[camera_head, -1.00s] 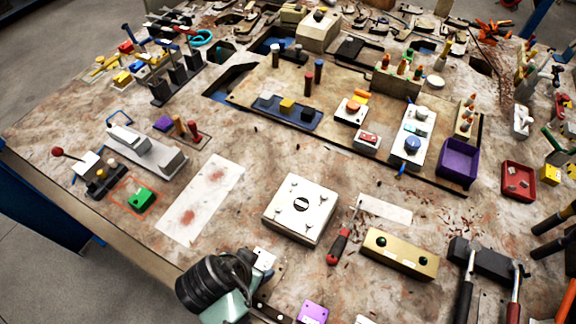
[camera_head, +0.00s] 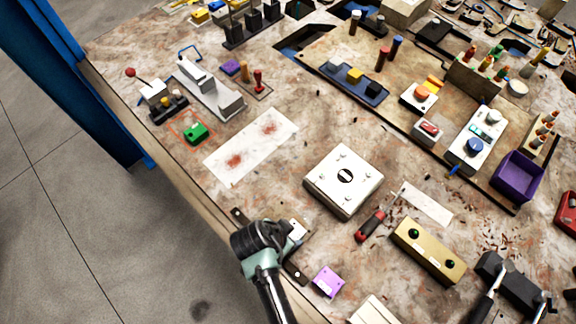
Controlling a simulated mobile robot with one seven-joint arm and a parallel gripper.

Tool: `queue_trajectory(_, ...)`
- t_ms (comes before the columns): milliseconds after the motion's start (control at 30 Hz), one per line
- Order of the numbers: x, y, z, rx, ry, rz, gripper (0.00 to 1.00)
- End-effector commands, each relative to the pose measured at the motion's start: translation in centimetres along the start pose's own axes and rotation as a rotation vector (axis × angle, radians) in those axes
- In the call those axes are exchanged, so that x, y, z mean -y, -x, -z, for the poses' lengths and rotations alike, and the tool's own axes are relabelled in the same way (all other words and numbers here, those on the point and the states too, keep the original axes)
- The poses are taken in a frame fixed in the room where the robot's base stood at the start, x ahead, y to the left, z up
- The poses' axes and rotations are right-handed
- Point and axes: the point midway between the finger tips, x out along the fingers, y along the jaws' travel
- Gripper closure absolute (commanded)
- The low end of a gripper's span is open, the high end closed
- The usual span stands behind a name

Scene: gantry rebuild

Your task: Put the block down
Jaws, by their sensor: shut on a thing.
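My gripper (camera_head: 284,237) is at the front edge of the bench, at the end of my black and mint wrist, which hides most of its jaws. It is shut on the block. A small pale piece (camera_head: 297,230) shows just right of the wrist and may be part of the held block; I cannot tell for sure. Whether the block touches the bench is hidden too. A flat dark bar (camera_head: 295,273) with light spots lies under and beside the wrist.
A purple piece (camera_head: 327,283) lies close to the right of the bar. A white square box (camera_head: 345,180), a red screwdriver (camera_head: 370,226) and a gold button box (camera_head: 428,250) stand further right. A stained white sheet (camera_head: 250,147) lies behind. A blue post (camera_head: 85,80) stands left of the bench.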

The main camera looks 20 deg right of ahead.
Motion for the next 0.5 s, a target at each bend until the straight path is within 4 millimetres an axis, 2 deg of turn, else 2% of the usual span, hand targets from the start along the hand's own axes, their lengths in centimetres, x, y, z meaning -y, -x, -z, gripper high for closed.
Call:
queue_trajectory(233, 0.04, -0.37, -0.13, -0.001, 0.0, 0.001, 0.99)
queue_trajectory(267, 0.03, -0.25, -0.09, 0.0, 0.0, 0.0, 0.33)
queue_trajectory(400, 0.02, -0.22, -0.08, 0.0, 0.0, 0.0, 0.08)
queue_trajectory(500, 0.02, -0.21, -0.08, 0.0, 0.0, 0.0, 0.08)
